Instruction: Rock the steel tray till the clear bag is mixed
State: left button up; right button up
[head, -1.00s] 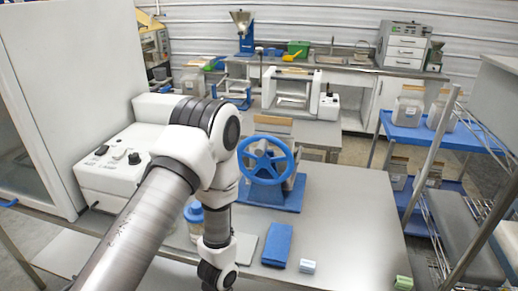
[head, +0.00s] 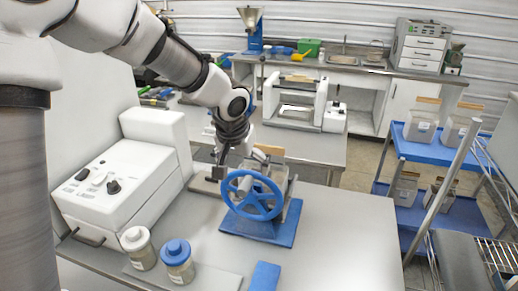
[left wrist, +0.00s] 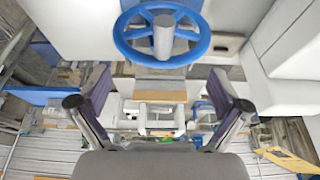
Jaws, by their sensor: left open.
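A blue handwheel (head: 253,196) stands on a blue base on the near bench. It also shows at the top of the left wrist view (left wrist: 162,36). Behind the wheel is a clear, bag-like thing (head: 278,176) with a brown strip, partly hidden by my arm and the wheel. I cannot make out the steel tray for certain. My left gripper (head: 221,166) points down just behind the wheel's upper left, seemingly apart from it. In the left wrist view its two fingers (left wrist: 159,108) are spread, with nothing between them. My right gripper is out of view.
A white control box (head: 130,170) is at left. A white-lidded jar (head: 139,248) and a blue-lidded jar (head: 178,262) stand before it. A blue block (head: 265,277) lies at the front. Bench right of the wheel is clear. A blue shelf (head: 450,146) holds several clear bags.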

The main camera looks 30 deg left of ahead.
aim_at(244, 184)
pick_arm(q)
jog(key=shift+s+a+r, duration=0.15)
jog(key=shift+s, duration=0.2)
jog(key=shift+s+f+b, duration=0.25)
jog(key=shift+b, duration=0.1)
jog(key=b+x, duration=0.1)
jog(key=x, duration=0.1)
jog(key=b+x, duration=0.2)
jog(key=x, duration=0.1)
jog(key=b+x, duration=0.1)
jog(key=x, duration=0.1)
jog(key=shift+w+f, duration=0.25)
jog(key=shift+w, duration=0.1)
jog(key=shift+w+f+b, duration=0.1)
jog(key=shift+f+b, duration=0.4)
jog(key=shift+b, duration=0.05)
jog(key=shift+w+f, duration=0.15)
jog(key=shift+w, duration=0.05)
jog(key=shift+s, duration=0.1)
jog(key=c, duration=1.7)
